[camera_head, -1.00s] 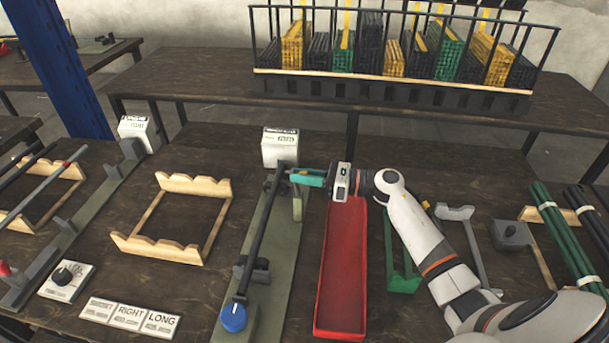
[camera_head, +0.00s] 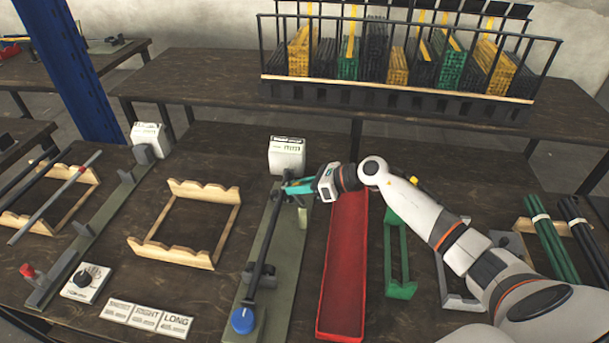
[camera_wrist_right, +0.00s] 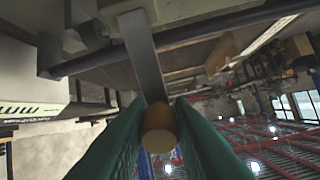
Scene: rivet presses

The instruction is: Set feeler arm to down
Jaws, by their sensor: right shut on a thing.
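The feeler arm shows in the right wrist view as a flat grey bar (camera_wrist_right: 143,55) with a round tan tip (camera_wrist_right: 158,128). My right gripper (camera_wrist_right: 158,130) is shut on that tip, with a green finger on each side. In the head view my right gripper (camera_head: 298,187) is at the far end of the olive gauge bench (camera_head: 290,255), just in front of the white display box (camera_head: 287,155). The gripper hides most of the feeler arm there. A black rod (camera_head: 268,235) with a blue knob (camera_head: 242,320) lies along the bench. My left gripper is not in view.
A red tray (camera_head: 345,265) lies right of the bench, then a green bracket (camera_head: 398,255). A wooden frame (camera_head: 187,225) and label plates (camera_head: 147,316) are to the left. A rack of coloured bars (camera_head: 400,90) stands on the table behind.

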